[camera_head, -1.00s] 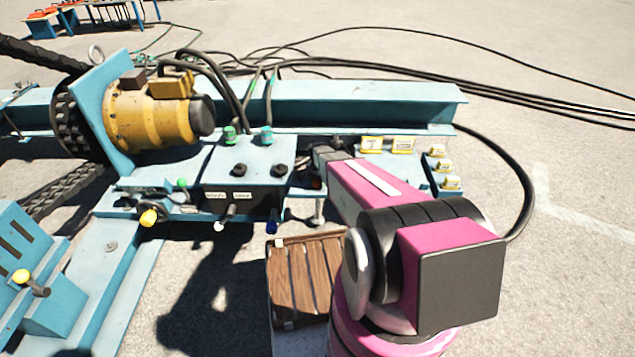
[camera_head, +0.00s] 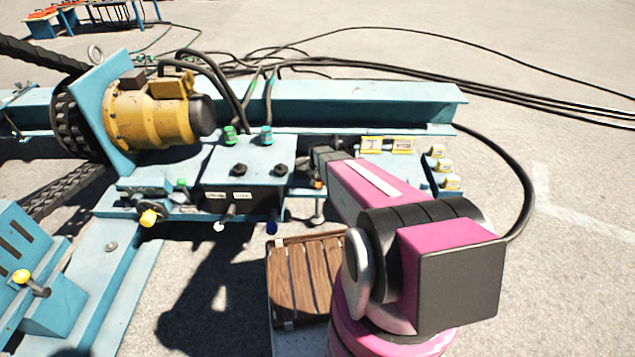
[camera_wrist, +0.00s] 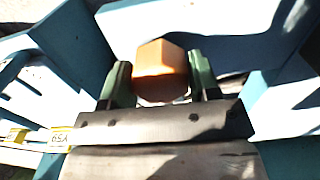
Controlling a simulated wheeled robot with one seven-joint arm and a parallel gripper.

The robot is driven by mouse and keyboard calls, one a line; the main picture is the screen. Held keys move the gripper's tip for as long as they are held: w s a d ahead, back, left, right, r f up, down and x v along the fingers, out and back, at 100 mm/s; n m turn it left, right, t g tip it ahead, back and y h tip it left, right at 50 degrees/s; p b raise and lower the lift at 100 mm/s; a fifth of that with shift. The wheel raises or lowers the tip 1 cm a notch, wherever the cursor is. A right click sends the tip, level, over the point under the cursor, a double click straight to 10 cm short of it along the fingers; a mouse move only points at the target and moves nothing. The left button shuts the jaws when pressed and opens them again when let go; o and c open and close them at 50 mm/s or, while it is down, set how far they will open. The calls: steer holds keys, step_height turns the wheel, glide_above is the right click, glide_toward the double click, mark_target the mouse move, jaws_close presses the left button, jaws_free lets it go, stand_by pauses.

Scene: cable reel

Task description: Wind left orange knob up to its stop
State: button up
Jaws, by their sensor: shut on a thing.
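The orange knob (camera_wrist: 160,72) is in the middle of the wrist view, between the two green fingers of my gripper (camera_wrist: 160,84), which is shut on it. I cannot tell from these views how far the knob is turned.
A light blue valve box (camera_head: 250,165) with black knobs and hoses stands left of my gripper. A yellow motor (camera_head: 155,112) is at the left. A wooden crate (camera_head: 305,270) is on the ground below.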

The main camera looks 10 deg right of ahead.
stand_by(0.4)
steer(key=o, duration=0.9)
step_height(320, 180, up, 11)
steer(key=shift+f, duration=0.1)
